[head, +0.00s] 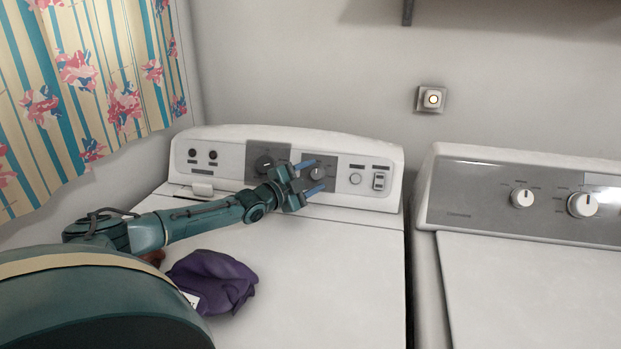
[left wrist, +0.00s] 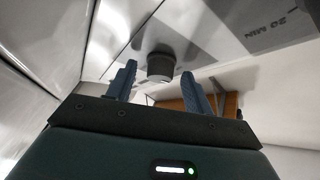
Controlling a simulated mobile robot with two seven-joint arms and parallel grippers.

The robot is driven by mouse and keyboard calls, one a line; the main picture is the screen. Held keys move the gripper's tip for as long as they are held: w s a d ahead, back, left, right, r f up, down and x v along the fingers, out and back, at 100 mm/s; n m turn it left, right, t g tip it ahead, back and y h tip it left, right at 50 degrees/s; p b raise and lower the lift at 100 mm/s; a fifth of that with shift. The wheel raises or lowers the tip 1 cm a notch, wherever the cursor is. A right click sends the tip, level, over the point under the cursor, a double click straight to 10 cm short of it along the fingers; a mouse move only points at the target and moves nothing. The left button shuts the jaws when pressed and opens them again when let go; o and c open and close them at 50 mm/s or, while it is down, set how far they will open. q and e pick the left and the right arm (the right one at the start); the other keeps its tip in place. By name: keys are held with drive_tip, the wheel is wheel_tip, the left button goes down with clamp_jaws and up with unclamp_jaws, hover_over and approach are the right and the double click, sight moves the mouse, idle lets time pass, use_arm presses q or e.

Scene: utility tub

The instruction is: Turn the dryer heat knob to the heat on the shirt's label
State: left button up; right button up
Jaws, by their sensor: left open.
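The dryer (head: 300,265) stands at the left with a control panel along its back. A crumpled purple shirt (head: 214,278) lies on the dryer top with a white label (head: 191,299), too small to read. My right gripper is not in view.
A small round knob (head: 355,179) and a rocker switch (head: 379,181) are right of the gripper. A second machine (head: 540,275) with white knobs stands at the right, past a narrow gap. A striped curtain (head: 90,90) hangs at the left. The dryer top's right half is clear.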

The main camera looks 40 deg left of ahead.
use_arm(q)
drive_tip(key=c, duration=1)
drive_tip(key=shift+o, duration=0.2)
